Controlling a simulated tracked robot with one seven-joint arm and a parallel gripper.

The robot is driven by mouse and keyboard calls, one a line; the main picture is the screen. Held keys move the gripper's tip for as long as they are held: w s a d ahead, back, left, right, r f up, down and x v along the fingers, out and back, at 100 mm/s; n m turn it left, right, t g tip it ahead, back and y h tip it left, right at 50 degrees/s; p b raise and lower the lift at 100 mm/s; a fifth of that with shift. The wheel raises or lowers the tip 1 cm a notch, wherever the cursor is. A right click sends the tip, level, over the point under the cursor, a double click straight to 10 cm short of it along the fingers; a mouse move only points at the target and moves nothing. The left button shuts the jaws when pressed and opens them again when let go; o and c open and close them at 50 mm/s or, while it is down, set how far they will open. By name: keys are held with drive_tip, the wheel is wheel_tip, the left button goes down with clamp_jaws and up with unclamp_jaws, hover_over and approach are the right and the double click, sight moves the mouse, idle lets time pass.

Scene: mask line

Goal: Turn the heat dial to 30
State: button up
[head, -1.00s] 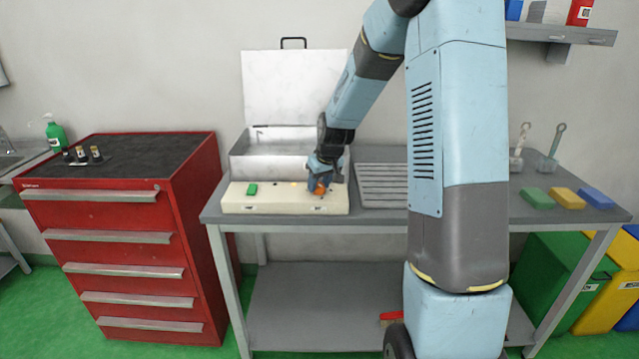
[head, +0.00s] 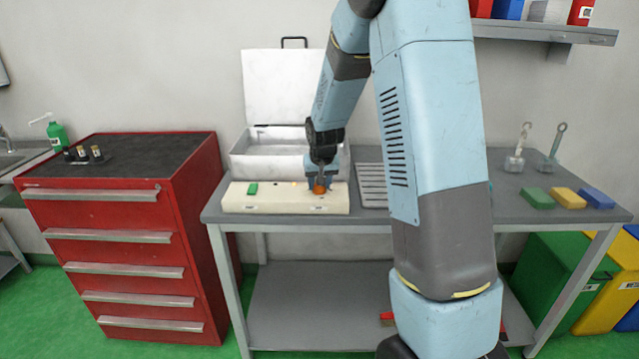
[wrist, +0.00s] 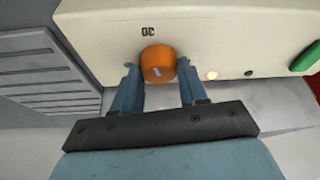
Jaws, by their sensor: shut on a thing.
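The orange heat dial (head: 319,188) stands on the right part of the cream control panel (head: 273,208). In the wrist view the dial (wrist: 158,61) shows a short pale mark on its top. A small dark printed label (wrist: 148,31) lies on the panel beside it, too small to read surely. My gripper (head: 318,184) points down at the dial from above. In the wrist view the blue fingers of my gripper (wrist: 159,80) stand on either side of the dial, shut on it. The dial's scale, if any, cannot be made out.
A green button (head: 252,189) and a small lit lamp (head: 294,184) sit left of the dial. An open white-lidded metal box (head: 285,162) stands behind the panel. A ribbed grey tray (head: 370,185) lies to the right, partly hidden by my arm.

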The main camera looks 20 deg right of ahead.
drive_tip(key=shift+m, duration=0.3)
drive_tip(key=o, duration=1)
drive_tip(key=shift+r, duration=0.1)
drive_tip(key=shift+a+v, duration=0.2)
drive_tip(key=shift+v, duration=6.5)
drive_tip(key=shift+s, duration=0.1)
